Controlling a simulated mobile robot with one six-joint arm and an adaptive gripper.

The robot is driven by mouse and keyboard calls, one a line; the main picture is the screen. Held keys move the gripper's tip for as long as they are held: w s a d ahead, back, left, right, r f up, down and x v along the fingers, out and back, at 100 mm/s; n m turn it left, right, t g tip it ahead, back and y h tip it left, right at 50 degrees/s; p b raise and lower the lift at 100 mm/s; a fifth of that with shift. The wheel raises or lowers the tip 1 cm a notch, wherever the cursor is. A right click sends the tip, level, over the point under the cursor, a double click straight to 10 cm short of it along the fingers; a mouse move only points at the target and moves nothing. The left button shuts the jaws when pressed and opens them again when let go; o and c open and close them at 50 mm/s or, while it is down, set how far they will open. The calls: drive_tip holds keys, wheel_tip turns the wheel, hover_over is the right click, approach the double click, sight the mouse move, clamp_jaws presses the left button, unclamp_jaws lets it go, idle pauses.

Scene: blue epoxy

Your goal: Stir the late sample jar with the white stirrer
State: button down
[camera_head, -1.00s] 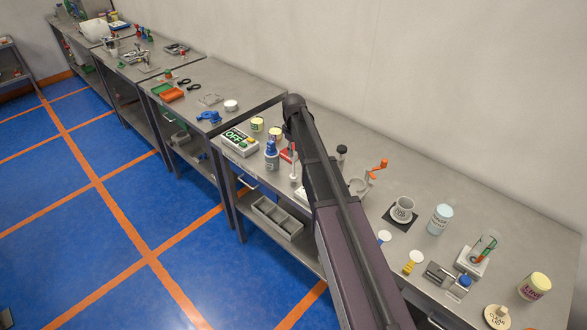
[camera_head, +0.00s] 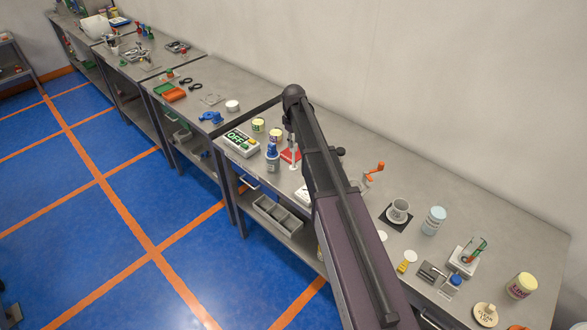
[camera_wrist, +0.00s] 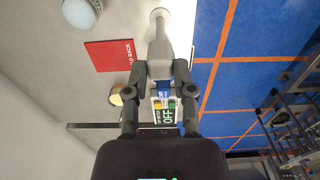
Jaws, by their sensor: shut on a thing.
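My gripper (camera_wrist: 160,68) is shut on the white stirrer (camera_wrist: 160,28), whose pale rod and round white end extend away from the fingers. In the head view the stirrer (camera_head: 294,155) hangs upright below the end of my arm, beside the red card. Two small yellow-lidded jars stand beyond it, one further back (camera_head: 258,125) and one nearer (camera_head: 276,134). Their labels are too small to read, so I cannot tell which is the late sample jar. One tan lid (camera_wrist: 116,95) shows left of my gripper in the wrist view.
A red card (camera_wrist: 110,55) lies on the bench near the stirrer. A blue-topped bottle (camera_head: 272,157) and a box reading OFF (camera_head: 240,143) stand close by. My arm hides part of the bench. A cup (camera_head: 398,211) and a large jar (camera_head: 434,221) stand right.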

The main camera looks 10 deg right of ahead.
idle(0.3)
drive_tip(key=shift+r+p, duration=1.5)
drive_tip(key=shift+r, duration=0.3)
